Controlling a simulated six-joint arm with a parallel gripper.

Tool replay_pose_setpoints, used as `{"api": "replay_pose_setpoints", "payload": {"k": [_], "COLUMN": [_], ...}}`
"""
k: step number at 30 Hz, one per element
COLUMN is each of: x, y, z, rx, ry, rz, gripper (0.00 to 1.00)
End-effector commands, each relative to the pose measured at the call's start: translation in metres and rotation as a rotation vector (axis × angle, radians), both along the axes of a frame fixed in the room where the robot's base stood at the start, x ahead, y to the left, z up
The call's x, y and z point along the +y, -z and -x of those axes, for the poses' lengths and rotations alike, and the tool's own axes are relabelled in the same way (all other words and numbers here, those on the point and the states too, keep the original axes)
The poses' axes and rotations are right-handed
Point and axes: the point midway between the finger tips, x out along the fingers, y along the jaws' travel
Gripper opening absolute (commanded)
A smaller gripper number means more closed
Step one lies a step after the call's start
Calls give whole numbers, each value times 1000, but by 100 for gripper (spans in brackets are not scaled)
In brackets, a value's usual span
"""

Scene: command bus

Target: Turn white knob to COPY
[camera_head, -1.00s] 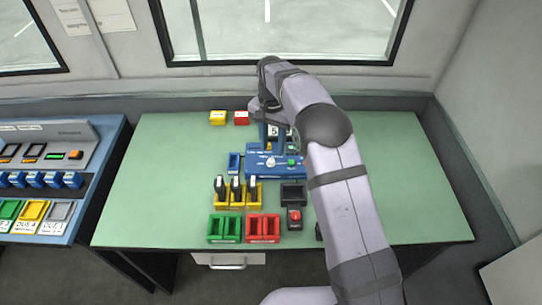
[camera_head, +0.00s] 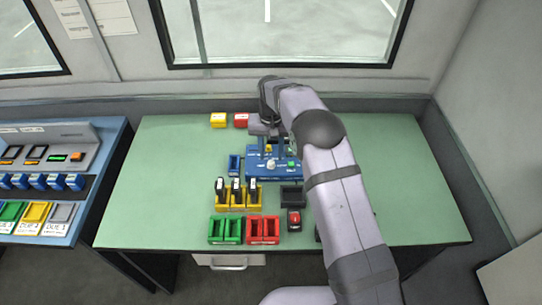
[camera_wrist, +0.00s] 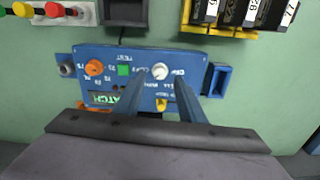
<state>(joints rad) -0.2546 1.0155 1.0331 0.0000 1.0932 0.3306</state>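The white knob (camera_head: 271,164) sits on the blue control panel (camera_head: 262,176) in the middle of the green table. In the wrist view the panel is upside down. There the white knob (camera_wrist: 160,72) lies between an upside-down label on its right and a green button (camera_wrist: 124,70) on its left. My gripper (camera_wrist: 161,78) is open, with one finger on each side of the knob in that view. A gap shows between each finger and the knob. I cannot tell the height of the fingertips above the panel. In the head view my gripper (camera_head: 272,150) hangs over the panel's back part.
An orange knob (camera_wrist: 94,67) and a yellow part (camera_wrist: 161,104) are also on the panel. A blue holder (camera_head: 234,165) stands left of it. Yellow (camera_head: 238,208), green (camera_head: 225,240) and red (camera_head: 263,239) bins stand in front. The table's left side is clear.

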Motion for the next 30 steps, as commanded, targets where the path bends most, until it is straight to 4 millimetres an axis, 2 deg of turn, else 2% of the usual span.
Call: {"api": "replay_pose_setpoints", "payload": {"k": [7, 18, 19, 23, 24, 30], "x": [0, 0, 0, 0, 0, 0], "y": [24, 31, 31, 30, 30, 30], "z": [0, 0, 0, 0, 0, 0], "rx": [1, 0, 0, 0, 0, -1], "ry": [1, 1, 1, 1, 1, 6], "rz": [0, 0, 0, 0, 0, 0], "gripper": [36, 36, 34, 3, 0, 0]}}
